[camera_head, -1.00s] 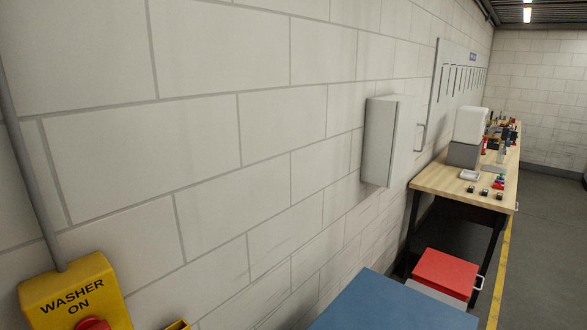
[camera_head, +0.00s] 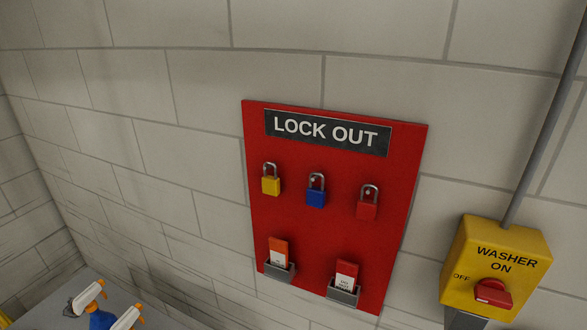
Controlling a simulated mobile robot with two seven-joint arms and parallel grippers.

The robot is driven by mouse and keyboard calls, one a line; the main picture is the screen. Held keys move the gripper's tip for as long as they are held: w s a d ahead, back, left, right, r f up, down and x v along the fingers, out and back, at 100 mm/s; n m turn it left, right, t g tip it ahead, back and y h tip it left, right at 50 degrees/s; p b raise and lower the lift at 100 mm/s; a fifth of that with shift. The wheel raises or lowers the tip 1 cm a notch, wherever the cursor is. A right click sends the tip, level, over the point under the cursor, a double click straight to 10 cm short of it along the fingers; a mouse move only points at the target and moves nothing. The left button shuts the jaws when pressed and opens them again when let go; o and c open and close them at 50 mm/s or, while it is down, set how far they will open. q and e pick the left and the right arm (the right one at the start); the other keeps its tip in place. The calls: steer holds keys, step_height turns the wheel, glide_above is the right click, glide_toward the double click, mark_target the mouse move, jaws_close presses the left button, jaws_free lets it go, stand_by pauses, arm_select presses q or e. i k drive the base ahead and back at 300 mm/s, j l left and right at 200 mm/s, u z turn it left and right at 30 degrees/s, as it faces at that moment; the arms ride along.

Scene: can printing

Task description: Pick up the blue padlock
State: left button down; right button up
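The blue padlock (camera_head: 316,195) hangs by its silver shackle on the red lock out board (camera_head: 334,235), which is fixed to the wall in the middle of the head view. It is between a yellow padlock (camera_head: 271,184) on its left and a red padlock (camera_head: 368,207) on its right. Neither of my grippers shows in the view, so I cannot tell how they are or where they are relative to the padlock.
Two grey holders with red and white tags (camera_head: 345,275) sit low on the board. A yellow washer switch box (camera_head: 496,264) with a red knob is at the right. Spray bottles (camera_head: 98,309) stand on a grey surface at the lower left.

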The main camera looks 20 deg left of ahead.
mark_target(314, 196)
steer(key=u, duration=0.55)
steer(key=i+j+z, duration=0.5)
steer(key=j+z, duration=0.2)
steer(key=j, duration=0.2)
steer(key=i+j+z, duration=0.25)
steer(key=j+z, duration=0.25)
steer(key=j, duration=0.25)
